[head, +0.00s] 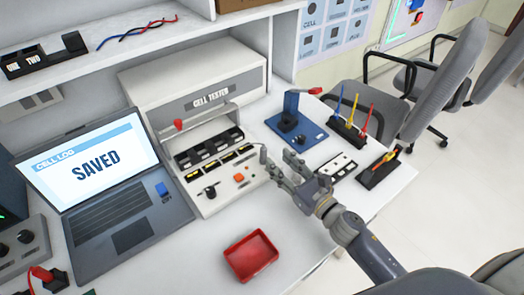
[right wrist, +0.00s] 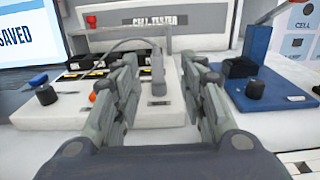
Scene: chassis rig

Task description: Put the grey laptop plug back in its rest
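A grey plug (right wrist: 158,72) stands upright at the right end of the cell tester's light front panel (right wrist: 165,110), above a small label too blurred to read. In the head view the plug (head: 263,154) is small, just beyond my right gripper's fingertips. A grey cable (right wrist: 122,43) arches from it to the left. My right gripper (head: 278,164) is open in front of the plug. In the right wrist view its fingers (right wrist: 168,80) stand apart, with the plug showing in the gap between them and no clear contact. My left gripper is not in view.
The laptop (head: 112,190) showing SAVED stands left of the cell tester (head: 205,85). A blue fixture (head: 297,128) with a lever stands right of the plug. A red tray (head: 250,255) lies in front. Racks of coloured tools (head: 350,128) stand at the right table edge.

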